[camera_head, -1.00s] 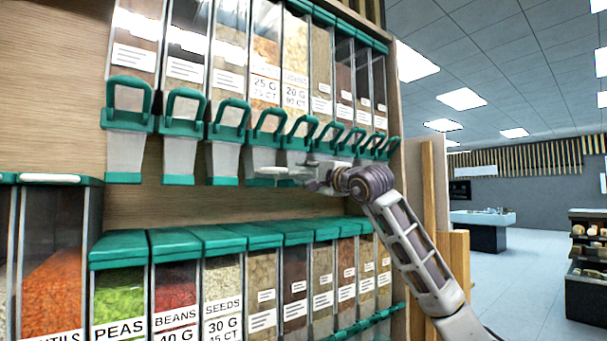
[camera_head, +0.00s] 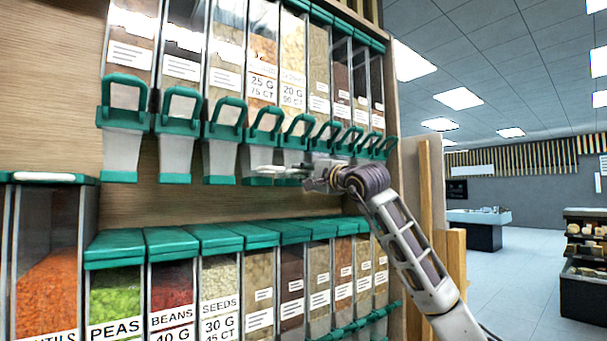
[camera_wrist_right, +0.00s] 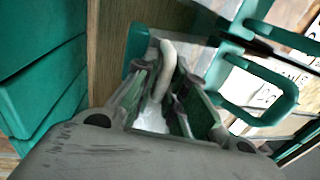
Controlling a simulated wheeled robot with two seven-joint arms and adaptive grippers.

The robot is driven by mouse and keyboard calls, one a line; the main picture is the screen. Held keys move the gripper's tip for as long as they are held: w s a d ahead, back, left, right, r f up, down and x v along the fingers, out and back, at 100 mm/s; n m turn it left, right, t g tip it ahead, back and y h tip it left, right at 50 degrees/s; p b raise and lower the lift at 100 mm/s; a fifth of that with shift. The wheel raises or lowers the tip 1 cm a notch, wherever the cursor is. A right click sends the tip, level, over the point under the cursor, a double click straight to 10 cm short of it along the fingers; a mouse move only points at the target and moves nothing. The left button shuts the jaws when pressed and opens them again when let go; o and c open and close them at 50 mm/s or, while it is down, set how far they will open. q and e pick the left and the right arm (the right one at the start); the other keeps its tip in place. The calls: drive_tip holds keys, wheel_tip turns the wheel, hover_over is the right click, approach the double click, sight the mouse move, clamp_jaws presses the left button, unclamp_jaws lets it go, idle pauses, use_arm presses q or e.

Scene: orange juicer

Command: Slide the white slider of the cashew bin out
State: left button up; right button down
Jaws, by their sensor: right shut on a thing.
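My right gripper (camera_head: 285,170) is at the bottom of the upper row's dispensers, in front of the bins marked 25 G and 20 G. In the right wrist view its two fingers (camera_wrist_right: 162,88) are closed around a curved white piece, which looks like the white slider (camera_wrist_right: 167,62). A green spout part (camera_wrist_right: 137,45) is just beyond the fingers, and a green handle loop (camera_wrist_right: 265,95) is at the right. I cannot read the name cashew on any bin. My left gripper is in neither view.
Green handles (camera_head: 178,110) run along the upper row, close around the gripper. Lower bins with green lids (camera_head: 192,240) stand beneath it. A wooden side panel (camera_head: 425,215) is beside my right arm. Open floor (camera_head: 525,295) lies to the right.

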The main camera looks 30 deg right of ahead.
drive_tip(key=s+b, duration=0.1)
drive_tip(key=s, duration=0.2)
drive_tip(key=shift+s+d, duration=0.1)
drive_tip(key=shift+s, duration=0.15)
drive_tip(key=c, duration=1.7)
unclamp_jaws()
drive_tip(key=shift+c, duration=0.2)
drive_tip(key=shift+o, duration=1.1)
drive_tip(key=shift+s+d+r, duration=0.1)
drive_tip(key=shift+s+r, duration=0.05)
drive_tip(key=shift+s, duration=0.2)
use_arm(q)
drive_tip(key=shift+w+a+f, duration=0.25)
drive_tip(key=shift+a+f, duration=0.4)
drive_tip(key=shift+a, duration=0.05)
use_arm(e)
drive_tip(key=s+f, duration=0.2)
drive_tip(key=s, duration=1)
drive_tip(key=shift+d, duration=0.45)
